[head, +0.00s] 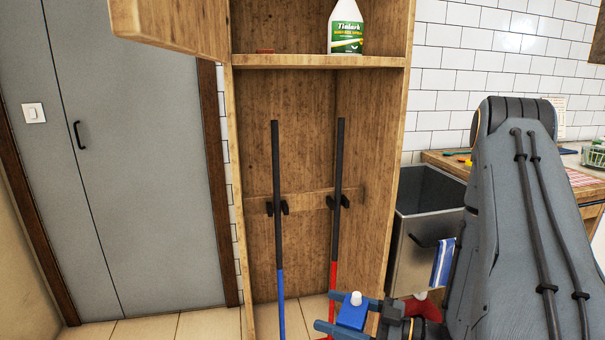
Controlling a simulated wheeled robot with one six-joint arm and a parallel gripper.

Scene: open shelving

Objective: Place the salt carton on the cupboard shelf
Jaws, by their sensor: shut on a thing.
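My gripper (327,309) is at the bottom centre, in front of the cupboard's lower right side. It is shut on the salt carton (351,318), a small blue carton with a white cap on top, held roughly upright between blue fingers. The carton's lower part is cut off or hidden. The cupboard (390,150) is a tall wooden one, open at the front. Its shelf (300,62) is near the top of the view, well above my gripper and the carton.
A white bottle with a green label (345,35) stands on the shelf's right part; a small reddish item (265,51) lies at its left. Between them is bare shelf. Two poles (277,190) (337,190) hang below. An open cupboard door (170,25) juts out upper left.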

